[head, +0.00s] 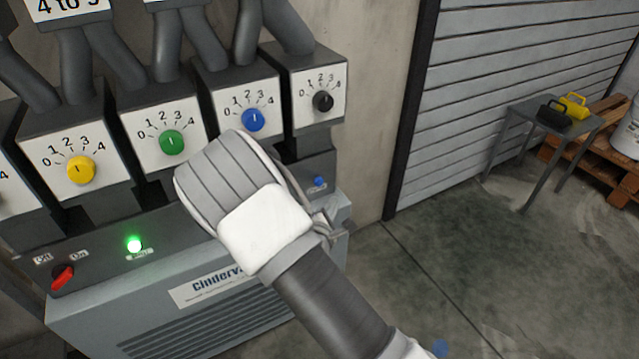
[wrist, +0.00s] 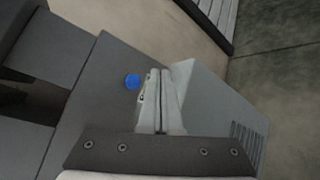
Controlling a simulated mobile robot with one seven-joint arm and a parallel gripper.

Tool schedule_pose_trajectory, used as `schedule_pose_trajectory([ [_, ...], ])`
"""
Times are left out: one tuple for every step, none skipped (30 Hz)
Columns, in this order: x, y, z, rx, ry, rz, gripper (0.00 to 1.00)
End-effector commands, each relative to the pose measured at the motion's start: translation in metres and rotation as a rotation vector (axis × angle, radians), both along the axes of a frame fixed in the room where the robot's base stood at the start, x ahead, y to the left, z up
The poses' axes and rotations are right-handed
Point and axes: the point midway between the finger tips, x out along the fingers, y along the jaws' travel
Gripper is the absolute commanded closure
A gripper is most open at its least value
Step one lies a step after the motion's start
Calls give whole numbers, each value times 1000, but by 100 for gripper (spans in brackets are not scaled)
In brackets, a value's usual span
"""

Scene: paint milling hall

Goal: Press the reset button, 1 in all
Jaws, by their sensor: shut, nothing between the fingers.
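A small blue button (head: 319,181), which appears to be the reset button, sits on the right end of the grey machine's sloped panel; its label is too small to read. In the wrist view the blue button (wrist: 132,81) lies just left of my fingertips. My gripper (head: 326,224) is shut and empty, its fingers partly hidden behind my wrist in the head view. In the wrist view my gripper (wrist: 160,76) points at the panel beside the button. I cannot tell whether the fingertips touch the panel.
Dial boxes with yellow (head: 81,170), green (head: 172,142), blue (head: 252,120) and black (head: 323,101) knobs stand above the panel. A red switch (head: 62,277) and lit green lamp (head: 134,244) are at left. A small table (head: 592,122) stands right; the floor between is clear.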

Motion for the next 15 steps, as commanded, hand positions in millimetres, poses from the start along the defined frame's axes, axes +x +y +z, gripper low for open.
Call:
schedule_pose_trajectory([
  [7,5,0,0,-3,3,100],
  [10,8,0,-1,-2,3,100],
  [15,11,0,0,-3,3,100],
  [18,13,0,0,-2,2,100],
  [21,14,-1,1,-2,1,100],
  [25,17,-1,1,-2,0,100],
  [27,18,-1,2,-2,-1,100],
  [30,20,-1,2,-1,0,100],
  [33,22,-1,1,-1,0,100],
  [34,23,-1,1,0,0,100],
  [36,24,-1,1,0,0,100],
  [38,25,0,1,-2,-1,100],
  [39,26,0,0,-1,0,100],
  [39,26,0,0,-1,0,100],
  [40,27,0,0,0,-1,100],
])
